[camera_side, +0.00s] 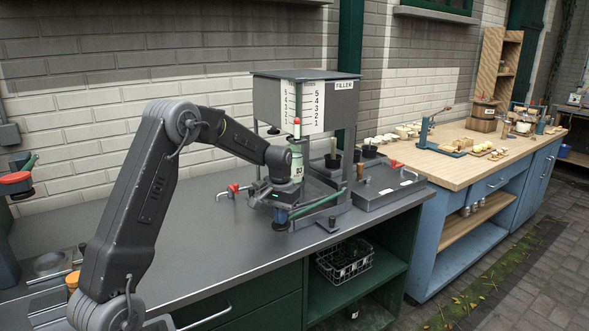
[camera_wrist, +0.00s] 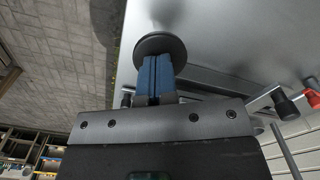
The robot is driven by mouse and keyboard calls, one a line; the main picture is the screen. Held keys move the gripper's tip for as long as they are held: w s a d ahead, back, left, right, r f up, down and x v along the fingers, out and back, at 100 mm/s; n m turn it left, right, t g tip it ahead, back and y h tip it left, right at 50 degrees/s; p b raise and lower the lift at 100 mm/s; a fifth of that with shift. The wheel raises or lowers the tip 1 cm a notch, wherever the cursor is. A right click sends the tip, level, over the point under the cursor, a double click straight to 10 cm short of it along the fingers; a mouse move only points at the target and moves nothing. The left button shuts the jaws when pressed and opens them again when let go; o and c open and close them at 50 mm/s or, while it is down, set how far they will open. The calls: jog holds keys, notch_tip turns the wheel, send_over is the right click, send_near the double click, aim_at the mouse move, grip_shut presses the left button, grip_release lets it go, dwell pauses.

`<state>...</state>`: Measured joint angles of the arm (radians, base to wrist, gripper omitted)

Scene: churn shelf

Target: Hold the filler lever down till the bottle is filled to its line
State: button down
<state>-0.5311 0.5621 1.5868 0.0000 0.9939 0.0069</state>
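The filler (camera_side: 265,98), a grey box on legs with a "FILLER" label and a numbered scale, stands on the dark counter. A pale green cylinder with a label, apparently the bottle (camera_side: 297,160), is partly hidden behind my arm; its fill level and line cannot be read. A green lever (camera_side: 318,206) slopes down toward the front, ending near a dark round pad (camera_side: 279,224). My gripper (camera_side: 281,212) points down at this pad. In the wrist view, my gripper's blue fingers (camera_wrist: 155,75) are together with nothing between them, their tips at the dark pad (camera_wrist: 160,44). Contact is not certain.
A red-handled tap (camera_side: 234,188) stands left of the filler. A grey tray unit (camera_side: 385,188) with a red handle is to its right. A wire basket (camera_side: 345,260) sits on the shelf below. The counter's left middle is clear. A wooden-topped blue bench (camera_side: 455,168) stands farther right.

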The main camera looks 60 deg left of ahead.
jog(key=shift+r, duration=0.6)
jog(key=shift+r, duration=2.1)
jog(key=shift+r, duration=1.1)
